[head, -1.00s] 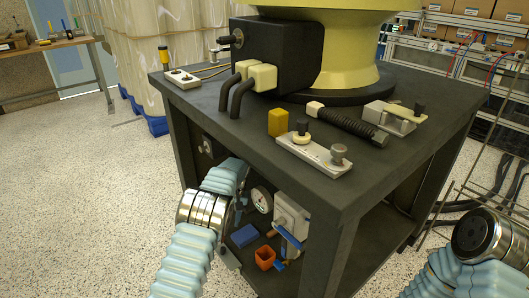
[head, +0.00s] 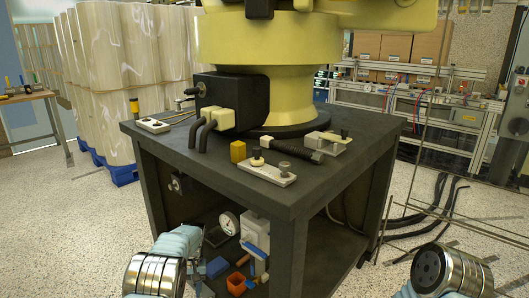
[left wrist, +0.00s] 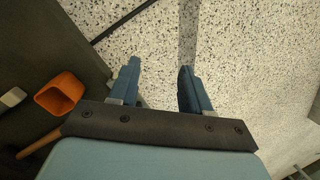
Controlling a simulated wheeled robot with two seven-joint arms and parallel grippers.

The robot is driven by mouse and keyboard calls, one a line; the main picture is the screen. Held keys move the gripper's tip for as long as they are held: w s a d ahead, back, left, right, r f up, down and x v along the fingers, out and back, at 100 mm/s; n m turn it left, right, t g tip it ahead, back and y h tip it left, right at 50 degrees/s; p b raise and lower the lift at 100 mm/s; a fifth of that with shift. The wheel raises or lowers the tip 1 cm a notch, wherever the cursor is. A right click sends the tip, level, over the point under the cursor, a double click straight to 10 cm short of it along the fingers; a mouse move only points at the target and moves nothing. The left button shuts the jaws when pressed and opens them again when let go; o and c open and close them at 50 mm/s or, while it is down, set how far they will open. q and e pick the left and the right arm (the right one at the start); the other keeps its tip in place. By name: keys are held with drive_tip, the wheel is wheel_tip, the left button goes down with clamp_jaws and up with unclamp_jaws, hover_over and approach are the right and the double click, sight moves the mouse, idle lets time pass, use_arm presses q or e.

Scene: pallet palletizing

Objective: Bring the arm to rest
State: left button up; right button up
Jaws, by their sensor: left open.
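My left gripper (left wrist: 160,78) shows in the left wrist view with its two blue fingers apart and nothing between them. Speckled floor lies beyond the fingertips. In the head view my left arm comes in at the bottom left, beside the front of the dark table (head: 215,160), and its gripper is small and partly hidden there. My right arm shows at the bottom right as a ringed metal wrist; its gripper is out of view.
An orange bin (head: 236,284) stands on the table's lower shelf near my left arm; it also shows in the left wrist view (left wrist: 60,92). A blue box (head: 217,267) and a gauge (head: 229,223) are close by. Floor (head: 70,230) is clear at left.

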use_arm(q)
drive_tip(key=s+d+f+t+h+p, duration=0.1)
drive_tip(key=s+d+f+h+p, duration=0.1)
drive_tip(key=s+f, duration=0.35)
drive_tip(key=s+d+f+h+p, duration=0.1)
drive_tip(key=s+d+f+p, duration=0.15)
drive_tip(key=s, duration=0.55)
drive_tip(key=s+d+r+t+h+p, duration=0.1)
drive_tip(key=s+d, duration=0.3)
drive_tip(key=s, duration=0.5)
drive_tip(key=s+d+r+t+h+p, duration=0.1)
drive_tip(key=s+d+r+p, duration=0.2)
drive_tip(key=s, duration=0.6)
drive_tip(key=shift+s+d+r+m+h, duration=0.35)
drive_tip(key=shift+d+r, duration=0.25)
drive_tip(key=shift+r, duration=0.2)
